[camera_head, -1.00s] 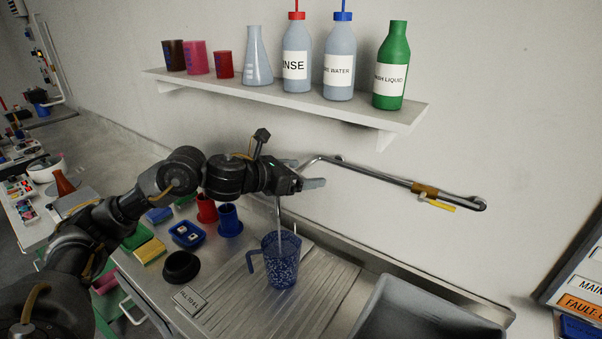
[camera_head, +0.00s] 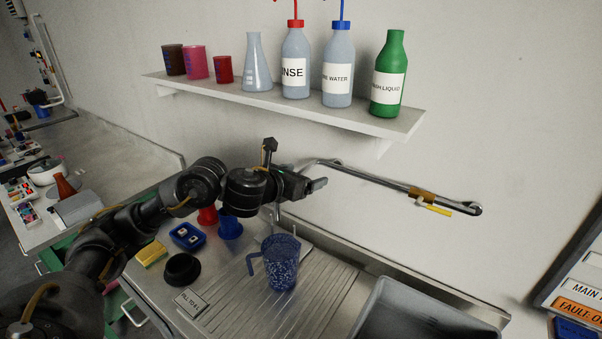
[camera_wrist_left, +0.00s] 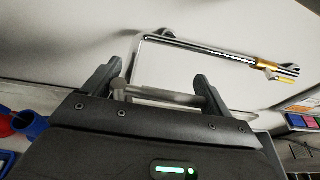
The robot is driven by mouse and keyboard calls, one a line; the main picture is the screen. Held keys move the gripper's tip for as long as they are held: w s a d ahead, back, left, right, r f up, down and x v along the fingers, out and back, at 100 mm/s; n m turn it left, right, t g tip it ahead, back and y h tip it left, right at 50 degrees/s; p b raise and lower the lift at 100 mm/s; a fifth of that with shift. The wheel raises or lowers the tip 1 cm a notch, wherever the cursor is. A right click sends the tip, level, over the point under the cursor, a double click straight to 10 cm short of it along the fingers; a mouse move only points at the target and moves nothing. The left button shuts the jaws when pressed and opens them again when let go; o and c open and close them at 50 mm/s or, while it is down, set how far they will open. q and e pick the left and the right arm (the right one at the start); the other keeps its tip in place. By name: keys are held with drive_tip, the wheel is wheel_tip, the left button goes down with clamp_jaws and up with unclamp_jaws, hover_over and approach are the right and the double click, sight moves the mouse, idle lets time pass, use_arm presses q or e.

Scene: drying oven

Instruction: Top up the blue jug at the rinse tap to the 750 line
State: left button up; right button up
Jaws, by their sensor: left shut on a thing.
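The blue speckled jug (camera_head: 282,268) stands upright on the ridged drainboard, its handle to the left. Its liquid level and 750 line cannot be made out. The rinse tap's chrome wall pipe (camera_head: 370,180) has a brass valve with a yellow lever (camera_head: 434,209) at its right. My left gripper (camera_head: 312,187) is above and behind the jug, at the pipe's left end. In the left wrist view the pipe's end section (camera_wrist_left: 160,95) lies between its fingers (camera_wrist_left: 158,88), and it is shut on this spout. A thin pale vertical piece (camera_head: 277,213) hangs below the gripper. My right gripper is out of view.
A label card (camera_head: 188,302) lies left of the jug. A black round thing (camera_head: 182,268), a blue tray (camera_head: 187,235) and a blue cup (camera_head: 229,224) stand further left. A grey basin (camera_head: 375,300) is at right. A shelf (camera_head: 290,108) with bottles hangs above.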

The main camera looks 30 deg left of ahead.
use_arm(q)
drive_tip(key=o, duration=0.8)
drive_tip(key=shift+w, duration=0.1)
drive_tip(key=shift+o, duration=0.2)
drive_tip(key=p+v, duration=0.4)
drive_tip(key=v, duration=0.7)
drive_tip(key=shift+w+d+f, duration=0.1)
